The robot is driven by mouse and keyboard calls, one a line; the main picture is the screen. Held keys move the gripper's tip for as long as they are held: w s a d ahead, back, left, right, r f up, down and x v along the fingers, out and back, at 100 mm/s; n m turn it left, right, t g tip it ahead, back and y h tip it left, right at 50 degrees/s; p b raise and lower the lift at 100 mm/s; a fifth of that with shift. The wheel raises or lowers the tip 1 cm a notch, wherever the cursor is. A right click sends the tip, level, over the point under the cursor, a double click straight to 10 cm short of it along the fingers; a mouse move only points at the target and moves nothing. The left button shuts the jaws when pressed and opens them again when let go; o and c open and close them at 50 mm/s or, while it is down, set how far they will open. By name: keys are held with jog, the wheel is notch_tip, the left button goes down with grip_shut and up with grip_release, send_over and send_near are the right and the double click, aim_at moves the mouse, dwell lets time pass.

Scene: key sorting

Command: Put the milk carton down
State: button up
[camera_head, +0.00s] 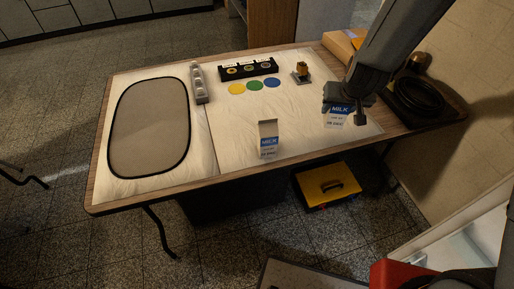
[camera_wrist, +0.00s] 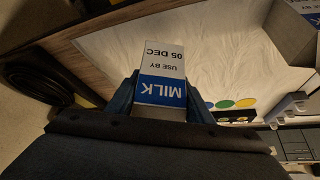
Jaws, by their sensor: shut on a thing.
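A milk carton (camera_wrist: 163,68), white with a blue MILK band and a USE BY 05 DEC label, sits between the fingers of my gripper (camera_wrist: 160,100) in the wrist view. In the head view my gripper (camera_head: 343,104) is shut on this carton (camera_head: 338,117) at the right part of the table (camera_head: 218,185). I cannot tell whether the carton touches the white cloth below. A second milk carton (camera_head: 268,142) stands upright on the cloth near the front edge, left of my gripper. My gripper's far finger is partly hidden in the head view.
A black rack (camera_head: 248,70) with labelled slots is at the back, with yellow, green and blue discs (camera_head: 254,85) before it. A padlock (camera_head: 302,71) is close by. A dark coil (camera_head: 418,98) lies at the right. A grey oval mat (camera_head: 150,125) lies left. Bare cloth surrounds the standing carton.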

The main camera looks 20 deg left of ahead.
jog(key=shift+w+a+r, duration=0.2)
jog(key=shift+a+r, duration=0.25)
jog(key=shift+a, duration=0.35)
jog(key=shift+w+a+r, duration=0.2)
jog(key=shift+a+r, duration=0.25)
jog(key=shift+a, duration=0.35)
notch_tip(320, 180, down, 5)
jog(key=shift+r+b, duration=0.1)
jog(key=shift+b, duration=0.75)
jog(key=shift+f, duration=2.55)
jog(key=shift+f, duration=0.15)
jog(key=o, duration=1.5)
